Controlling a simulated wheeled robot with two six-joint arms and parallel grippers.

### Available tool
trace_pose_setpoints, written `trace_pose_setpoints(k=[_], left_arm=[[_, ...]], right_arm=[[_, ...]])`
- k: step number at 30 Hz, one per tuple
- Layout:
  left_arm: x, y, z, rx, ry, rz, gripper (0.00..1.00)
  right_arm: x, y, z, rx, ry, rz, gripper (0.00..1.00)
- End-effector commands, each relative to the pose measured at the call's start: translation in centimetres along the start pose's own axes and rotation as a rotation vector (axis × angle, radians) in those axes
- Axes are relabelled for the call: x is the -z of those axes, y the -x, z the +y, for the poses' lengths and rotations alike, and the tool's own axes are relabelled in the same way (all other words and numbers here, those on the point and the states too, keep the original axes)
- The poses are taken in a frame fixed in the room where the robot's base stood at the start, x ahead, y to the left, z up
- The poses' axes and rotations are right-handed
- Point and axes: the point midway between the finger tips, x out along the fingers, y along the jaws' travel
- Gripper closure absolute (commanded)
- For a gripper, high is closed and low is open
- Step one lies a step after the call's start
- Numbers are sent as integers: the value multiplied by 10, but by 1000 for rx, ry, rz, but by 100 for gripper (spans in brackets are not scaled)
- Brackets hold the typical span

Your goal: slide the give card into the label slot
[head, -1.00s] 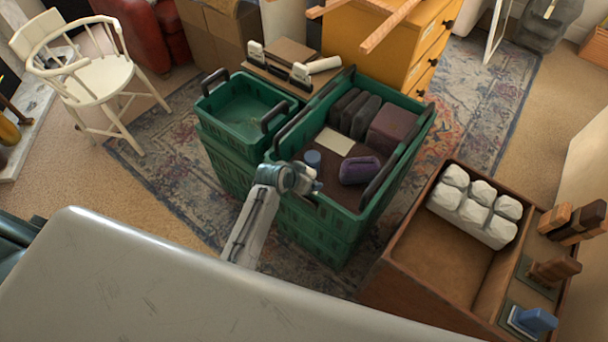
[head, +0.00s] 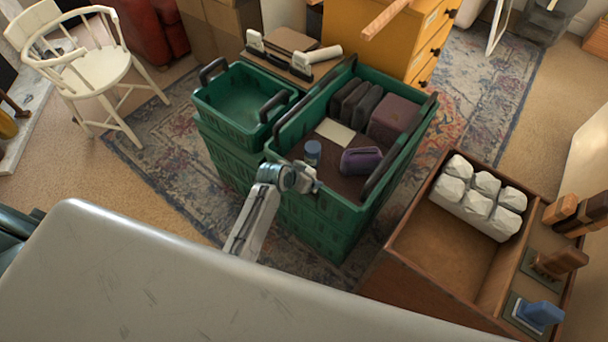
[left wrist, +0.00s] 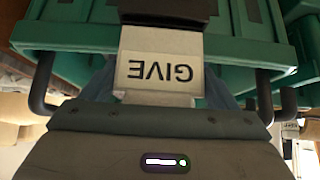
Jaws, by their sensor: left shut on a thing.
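My left gripper (head: 314,185) is at the near left side of the large green crate (head: 345,222), by its rim. In the left wrist view it is shut on a pale card (left wrist: 160,73) that reads GIVE, upside down in that view. The card's far edge meets a dark holder (left wrist: 168,10) on a green crate wall (left wrist: 75,35); this looks like the label slot. I cannot tell whether the edge is inside it or only against it. The card cannot be made out in the head view. My right gripper is not in view.
The large crate holds a blue-lidded jar (head: 312,152), a purple item (head: 361,161) and dark boxes. A smaller green crate (head: 225,125) stands to its left. A wooden bin (head: 415,278) with white blocks (head: 478,198) is at right. A grey surface (head: 150,270) fills the foreground.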

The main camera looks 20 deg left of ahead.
Motion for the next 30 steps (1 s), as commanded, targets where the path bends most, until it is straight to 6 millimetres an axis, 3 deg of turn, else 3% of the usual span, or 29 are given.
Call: trace_pose_setpoints(k=[30], left_arm=[[-13, -17, 0, 0, 0, 0, 45]], right_arm=[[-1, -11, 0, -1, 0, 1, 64]])
